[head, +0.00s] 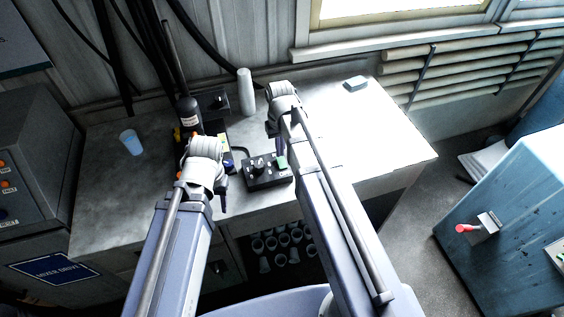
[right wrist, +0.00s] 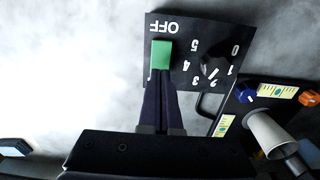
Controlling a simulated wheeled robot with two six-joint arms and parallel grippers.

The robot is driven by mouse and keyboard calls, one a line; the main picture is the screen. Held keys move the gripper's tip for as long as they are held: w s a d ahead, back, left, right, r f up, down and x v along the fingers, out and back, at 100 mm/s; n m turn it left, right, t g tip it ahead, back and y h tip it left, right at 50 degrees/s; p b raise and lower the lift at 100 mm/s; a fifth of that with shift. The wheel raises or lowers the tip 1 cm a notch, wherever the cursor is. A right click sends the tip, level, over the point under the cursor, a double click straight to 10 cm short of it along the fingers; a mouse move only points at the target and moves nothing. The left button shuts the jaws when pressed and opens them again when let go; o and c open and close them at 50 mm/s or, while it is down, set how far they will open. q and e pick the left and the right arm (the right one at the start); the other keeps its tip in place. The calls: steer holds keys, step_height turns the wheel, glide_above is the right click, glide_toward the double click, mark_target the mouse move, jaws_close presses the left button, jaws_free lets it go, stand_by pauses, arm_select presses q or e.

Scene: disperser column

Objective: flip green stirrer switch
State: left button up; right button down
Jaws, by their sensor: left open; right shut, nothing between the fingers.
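The green stirrer switch (head: 282,162) sits on a small black control box (head: 257,183) on the bench. In the right wrist view the green switch (right wrist: 161,54) stands near an upside-down OFF label, beside a black knob (right wrist: 214,64) with numbers around it. My right gripper (right wrist: 163,75) is shut and empty, its fingertips right at the near end of the switch. I cannot tell whether they touch. In the head view my right gripper (head: 281,147) is just behind the switch. My left gripper (head: 223,184) is open, left of the box, its fingers partly hidden.
A disperser with a dark motor (head: 188,110) stands behind my left gripper. A white cylinder (head: 245,92), a pale blue cup (head: 131,142) and a small teal-topped block (head: 355,84) are on the bench. The bench's right part is clear. A blue cabinet (head: 515,230) stands at right.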

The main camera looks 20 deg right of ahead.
mark_target(280, 159)
arm_select(q)
steer(key=shift+f+b, duration=0.95)
arm_select(e)
steer(key=shift+f, duration=1)
steer(key=shift+r, duration=0.1)
step_height(280, 159, up, 7)
steer(key=p, duration=0.7)
arm_select(q)
step_height(280, 159, up, 7)
arm_select(e)
steer(key=shift+a, duration=0.1)
